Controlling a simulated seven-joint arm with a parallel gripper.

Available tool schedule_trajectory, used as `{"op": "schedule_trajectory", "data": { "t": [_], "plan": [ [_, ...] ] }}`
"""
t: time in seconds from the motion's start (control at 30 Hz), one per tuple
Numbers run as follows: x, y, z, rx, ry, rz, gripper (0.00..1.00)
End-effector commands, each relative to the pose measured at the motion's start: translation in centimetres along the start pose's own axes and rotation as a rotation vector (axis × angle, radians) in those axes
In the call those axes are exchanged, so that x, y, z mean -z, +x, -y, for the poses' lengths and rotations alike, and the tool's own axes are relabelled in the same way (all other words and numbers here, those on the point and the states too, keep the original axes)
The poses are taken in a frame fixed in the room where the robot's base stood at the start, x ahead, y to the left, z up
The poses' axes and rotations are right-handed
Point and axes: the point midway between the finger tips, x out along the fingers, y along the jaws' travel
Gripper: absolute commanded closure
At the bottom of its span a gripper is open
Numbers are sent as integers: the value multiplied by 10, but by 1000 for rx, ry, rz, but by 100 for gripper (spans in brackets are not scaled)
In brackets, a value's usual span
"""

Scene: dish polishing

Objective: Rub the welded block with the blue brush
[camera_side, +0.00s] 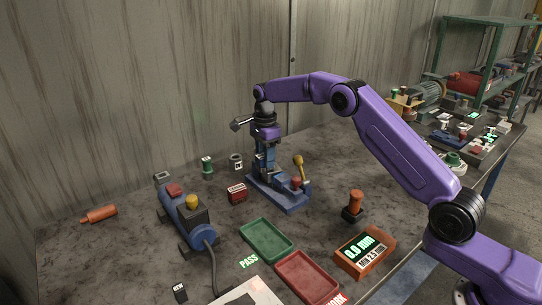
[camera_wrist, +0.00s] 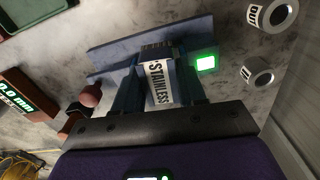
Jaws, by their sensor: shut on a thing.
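My gripper (camera_side: 264,150) points down over the blue clamping fixture (camera_side: 282,202), near its left end. In the wrist view, it is shut on the blue brush (camera_wrist: 158,82), a piece with a white STAINLESS label and dark bristles at its far end. The bristle end lies over the fixture's blue plate (camera_wrist: 107,58); I cannot tell whether it touches anything. The welded block cannot be made out, and the brush and fingers cover that part of the fixture. The fixture's yellow lever and red knob stand to the right of my gripper.
A bench grinder (camera_side: 187,218) stands left. Green (camera_side: 266,240) and red (camera_side: 307,276) trays and an orange gauge (camera_side: 364,252) lie in front. A small green light (camera_wrist: 205,63) glows beside the brush.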

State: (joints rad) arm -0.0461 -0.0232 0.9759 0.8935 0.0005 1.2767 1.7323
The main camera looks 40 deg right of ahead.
Motion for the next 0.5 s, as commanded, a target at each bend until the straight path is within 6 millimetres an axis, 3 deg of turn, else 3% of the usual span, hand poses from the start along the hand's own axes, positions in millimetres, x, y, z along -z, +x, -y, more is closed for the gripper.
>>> {"op": "schedule_trajectory", "data": {
  "t": [0.07,0.5],
  "plan": [
    [1,-23,1,10,2,1,88],
    [2,-60,1,7,2,1,88]
  ]
}}
